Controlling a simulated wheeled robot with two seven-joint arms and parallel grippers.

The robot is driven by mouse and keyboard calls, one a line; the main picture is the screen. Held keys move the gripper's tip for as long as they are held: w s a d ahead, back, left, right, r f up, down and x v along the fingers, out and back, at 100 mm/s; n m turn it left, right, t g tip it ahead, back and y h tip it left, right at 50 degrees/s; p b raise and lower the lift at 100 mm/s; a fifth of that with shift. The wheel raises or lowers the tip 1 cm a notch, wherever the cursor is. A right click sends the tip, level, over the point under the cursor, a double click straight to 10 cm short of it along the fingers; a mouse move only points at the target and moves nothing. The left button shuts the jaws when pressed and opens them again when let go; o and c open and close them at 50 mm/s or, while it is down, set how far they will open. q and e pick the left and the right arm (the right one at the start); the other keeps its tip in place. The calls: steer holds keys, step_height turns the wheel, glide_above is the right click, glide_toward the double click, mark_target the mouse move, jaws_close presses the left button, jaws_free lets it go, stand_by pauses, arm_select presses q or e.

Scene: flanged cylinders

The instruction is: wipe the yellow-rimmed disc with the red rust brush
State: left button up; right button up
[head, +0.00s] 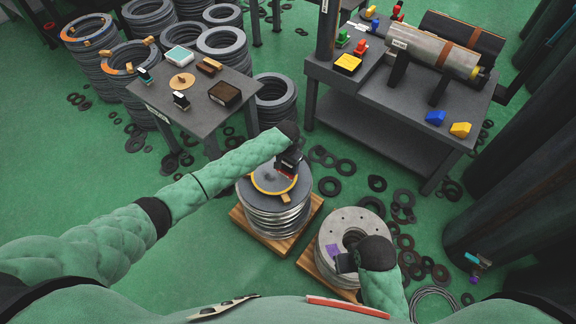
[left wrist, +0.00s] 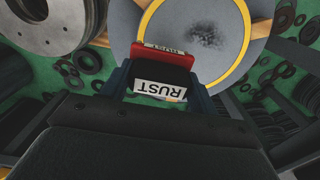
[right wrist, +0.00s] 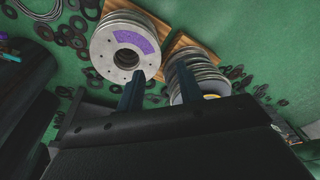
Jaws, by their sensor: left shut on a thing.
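The yellow-rimmed disc (head: 262,182) lies on top of a stack of metal discs on a pallet. In the left wrist view its grey face (left wrist: 228,60) carries a dark smudge (left wrist: 205,36). My left gripper (head: 289,158) is shut on the red rust brush (head: 286,172), over the far right part of the disc. The brush (left wrist: 165,68) has a black body, a red end and a RUST label. Whether it touches the disc I cannot tell. My right gripper (right wrist: 162,88) is open and empty, near the grey disc with a purple patch (right wrist: 132,40).
The purple-patched stack (head: 340,228) stands on its own pallet, right of the yellow-rimmed one. A small table (head: 195,125) with boxes and brushes is behind left. A workbench (head: 400,115) with a large cylinder is behind right. Loose black rings (head: 346,167) litter the green floor.

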arm_select(q)
steer(key=shift+r, duration=0.35)
steer(key=shift+r+p, duration=0.55)
steer(key=shift+p, duration=0.15)
steer(key=shift+r+p, duration=0.35)
steer(key=shift+r, duration=0.35)
steer(key=shift+r+p, duration=0.35)
steer(key=shift+p, duration=0.2)
arm_select(e)
step_height(320, 180, down, 14)
steer(key=d, duration=0.1)
steer(key=shift+s+d, duration=0.2)
steer(key=shift+s, duration=0.2)
steer(key=shift+w, duration=0.1)
